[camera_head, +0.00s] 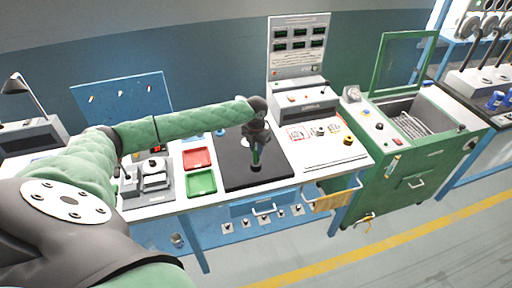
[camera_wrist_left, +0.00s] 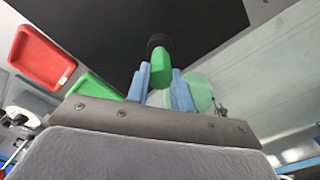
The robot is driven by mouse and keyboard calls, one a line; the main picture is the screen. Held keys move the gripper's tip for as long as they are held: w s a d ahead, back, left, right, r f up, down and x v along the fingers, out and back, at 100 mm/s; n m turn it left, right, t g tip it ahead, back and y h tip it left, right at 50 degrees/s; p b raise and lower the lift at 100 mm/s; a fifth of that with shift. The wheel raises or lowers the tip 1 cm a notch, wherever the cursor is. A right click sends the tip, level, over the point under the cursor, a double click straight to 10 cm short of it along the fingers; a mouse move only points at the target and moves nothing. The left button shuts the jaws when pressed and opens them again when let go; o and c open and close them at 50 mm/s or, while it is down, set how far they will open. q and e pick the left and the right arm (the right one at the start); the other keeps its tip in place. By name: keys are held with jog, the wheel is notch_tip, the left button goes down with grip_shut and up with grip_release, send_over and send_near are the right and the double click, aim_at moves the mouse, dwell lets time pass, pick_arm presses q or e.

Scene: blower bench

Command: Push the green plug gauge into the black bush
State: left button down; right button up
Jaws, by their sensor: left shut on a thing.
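The green plug gauge (camera_head: 255,158) is held by my left gripper (camera_head: 256,145) over the black mat, pointing down. In the left wrist view the green gauge (camera_wrist_left: 161,68) sits between the blue fingertips (camera_wrist_left: 160,85) of my left gripper, which is shut on it. A dark round piece, seemingly the black bush (camera_wrist_left: 156,42), shows at the gauge's far end against the black mat. I cannot tell whether the gauge is in the bush or just above it. My right gripper is not in view.
The black mat (camera_head: 277,176) lies on the white bench. A red tray (camera_head: 197,159) and a green tray (camera_head: 201,183) stand to its left, a grey fixture (camera_head: 155,176) further left. A grey instrument box (camera_head: 304,103) stands behind at the right. A pale green disc (camera_wrist_left: 200,92) shows beside the fingers.

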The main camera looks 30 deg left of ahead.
pick_arm(q)
jog(key=shift+f, duration=0.35)
dwell(0.4)
jog(key=shift+f, duration=0.35)
dwell(0.5)
jog(key=c, duration=1.3)
grip_release()
jog(key=shift+c, duration=0.2)
jog(key=shift+o, duration=1)
